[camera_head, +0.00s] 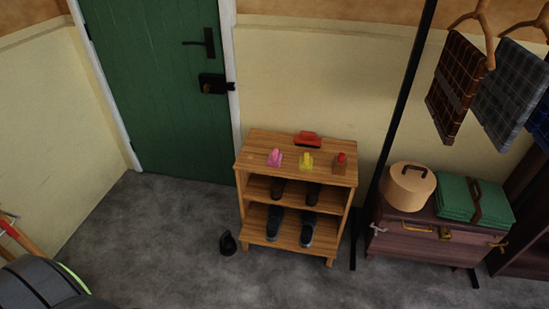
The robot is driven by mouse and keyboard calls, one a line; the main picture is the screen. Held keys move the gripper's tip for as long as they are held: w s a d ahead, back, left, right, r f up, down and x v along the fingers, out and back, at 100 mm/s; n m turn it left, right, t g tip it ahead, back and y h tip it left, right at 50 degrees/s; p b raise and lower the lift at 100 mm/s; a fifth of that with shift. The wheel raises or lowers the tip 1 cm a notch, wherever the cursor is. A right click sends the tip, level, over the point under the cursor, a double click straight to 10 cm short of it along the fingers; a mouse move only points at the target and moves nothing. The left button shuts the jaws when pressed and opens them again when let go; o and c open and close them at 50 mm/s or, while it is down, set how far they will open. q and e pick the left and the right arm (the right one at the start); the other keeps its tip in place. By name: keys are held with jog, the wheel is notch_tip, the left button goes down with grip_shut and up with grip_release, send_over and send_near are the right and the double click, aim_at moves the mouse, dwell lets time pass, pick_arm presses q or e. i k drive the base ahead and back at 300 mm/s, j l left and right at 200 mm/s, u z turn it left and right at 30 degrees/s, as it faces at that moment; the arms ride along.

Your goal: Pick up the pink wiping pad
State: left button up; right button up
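The pink wiping pad (275,158) appears to be the small pink item on top of a wooden shoe rack (262,144), left of the middle of its top. It stands apart from the yellow item (306,161) to its right. It is small in the view, so its exact shape is hard to tell. Neither of my grippers shows in the head view, and nothing touches the pink item.
A red item (308,139) and a red-topped brown item (341,162) share the rack top. Shoes (275,223) fill the shelves. A dark object (228,243) lies on the floor. A coat stand pole (405,85) and a chest (432,236) stand right. Floor before the rack is mostly clear.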

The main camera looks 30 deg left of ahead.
aim_at(274, 160)
jog(key=i+j+z, duration=0.25)
jog(key=j, duration=0.4)
jog(key=i+j+z, duration=0.1)
jog(key=i+j, duration=0.15)
jog(key=j, duration=0.1)
